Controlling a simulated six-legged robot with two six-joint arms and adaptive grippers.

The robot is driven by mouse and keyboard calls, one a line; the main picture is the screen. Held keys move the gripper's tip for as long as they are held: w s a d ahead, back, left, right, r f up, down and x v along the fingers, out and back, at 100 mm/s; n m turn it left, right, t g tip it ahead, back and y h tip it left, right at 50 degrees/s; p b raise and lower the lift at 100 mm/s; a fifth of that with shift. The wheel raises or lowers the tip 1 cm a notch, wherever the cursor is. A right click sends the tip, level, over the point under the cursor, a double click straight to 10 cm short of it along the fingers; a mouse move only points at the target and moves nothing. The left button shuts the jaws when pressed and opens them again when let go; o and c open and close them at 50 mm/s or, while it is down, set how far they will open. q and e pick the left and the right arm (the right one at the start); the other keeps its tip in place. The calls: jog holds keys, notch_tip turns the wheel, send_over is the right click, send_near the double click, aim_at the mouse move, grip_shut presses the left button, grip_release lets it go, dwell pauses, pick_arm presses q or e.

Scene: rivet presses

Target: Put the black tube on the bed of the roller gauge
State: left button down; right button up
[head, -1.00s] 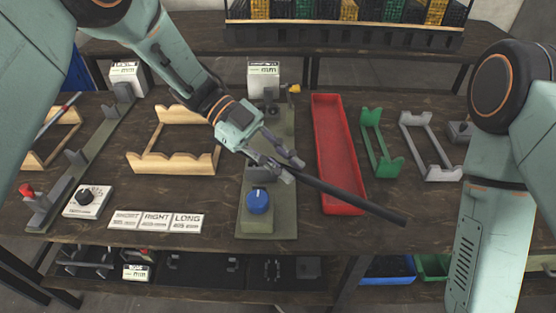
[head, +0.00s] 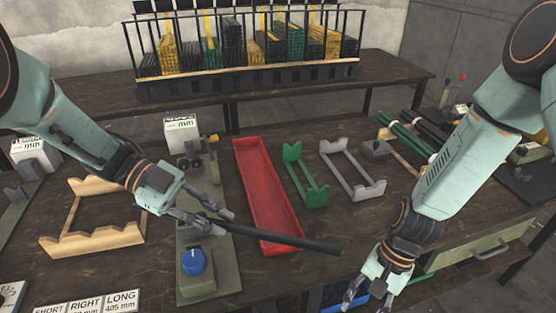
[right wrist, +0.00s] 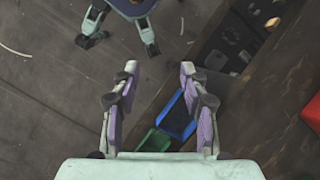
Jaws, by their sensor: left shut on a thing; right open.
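My left gripper (head: 222,220) is shut on the black tube (head: 290,240) near its left end. The tube slants down to the right, its free end past the front of the red tray. An olive gauge (head: 222,262) with a blue knob and dark rollers at its back lies under the left gripper; it looks like the roller gauge. My gripper and the tube hide part of its bed, and I cannot tell the tube's height above it. My right gripper (head: 354,300) is open and empty at the table's front edge; it also shows in the right wrist view (right wrist: 158,70).
The red tray (head: 268,195) lies right of the gauge, then a green cradle (head: 310,190) and a grey cradle (head: 345,172). A wooden cradle (head: 100,240) stands left. Green and black tubes (head: 405,137) lie at the back right. A loaded rack (head: 245,80) stands behind.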

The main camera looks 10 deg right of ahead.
jog(key=w+r+m+y, duration=0.2)
jog(key=w+r+m, duration=0.2)
jog(key=w+r, duration=0.2)
jog(key=m+g+y, duration=0.2)
jog(key=m+g, duration=0.1)
jog(key=m, duration=0.7)
send_near(229, 227)
jog(key=w+d+r, duration=0.1)
jog(key=w+d, duration=0.1)
jog(key=d, duration=0.2)
jog(key=x, duration=1.1)
jog(key=shift+s+a+g, duration=0.25)
jog(key=shift+s+g, duration=0.05)
jog(key=shift+s, duration=0.15)
jog(key=shift+r, duration=0.15)
grip_shut()
